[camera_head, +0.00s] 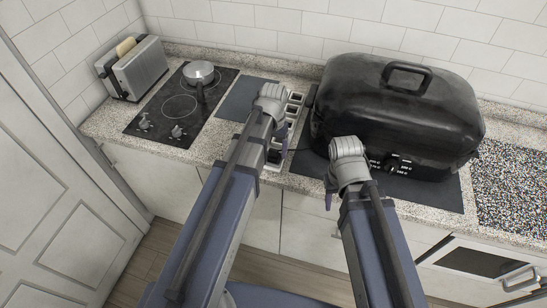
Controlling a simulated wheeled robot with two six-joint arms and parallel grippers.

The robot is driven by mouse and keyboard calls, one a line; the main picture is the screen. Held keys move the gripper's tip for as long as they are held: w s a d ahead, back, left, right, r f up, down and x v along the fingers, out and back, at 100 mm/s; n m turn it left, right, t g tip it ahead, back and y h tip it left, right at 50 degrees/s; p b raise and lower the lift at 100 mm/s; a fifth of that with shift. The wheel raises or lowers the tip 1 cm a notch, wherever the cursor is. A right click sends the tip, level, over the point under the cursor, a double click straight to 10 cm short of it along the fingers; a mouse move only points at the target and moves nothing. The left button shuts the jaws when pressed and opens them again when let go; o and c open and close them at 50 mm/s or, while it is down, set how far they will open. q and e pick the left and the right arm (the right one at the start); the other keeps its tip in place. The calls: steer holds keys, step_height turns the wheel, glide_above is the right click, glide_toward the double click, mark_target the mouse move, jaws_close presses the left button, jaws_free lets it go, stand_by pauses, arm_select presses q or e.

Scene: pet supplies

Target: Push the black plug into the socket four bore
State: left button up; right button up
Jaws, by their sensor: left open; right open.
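A white socket strip (294,98) with dark square openings lies on the counter, running from back to front left of the black roaster. My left arm and wrist cover much of its middle; its near end (272,160) shows below. I cannot tell which opening is bore four. I cannot make out the black plug; it may be hidden. My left gripper (284,143) is over the strip, open, mostly hidden by its own wrist. My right gripper (328,200) is open near the counter's front edge, in front of the roaster, also mostly hidden by its wrist.
A big black roaster (345,110) fills the counter to the right on a dark mat (440,193). Left are a cooktop (150,118) with a pot (199,74) and a toaster (138,70). A grey mat (238,104) lies beside the strip. A speckled panel (512,185) is far right.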

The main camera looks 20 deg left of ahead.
arm_select(q)
jaws_close()
stand_by(0.4)
arm_select(e)
steer(key=shift+r, duration=0.1)
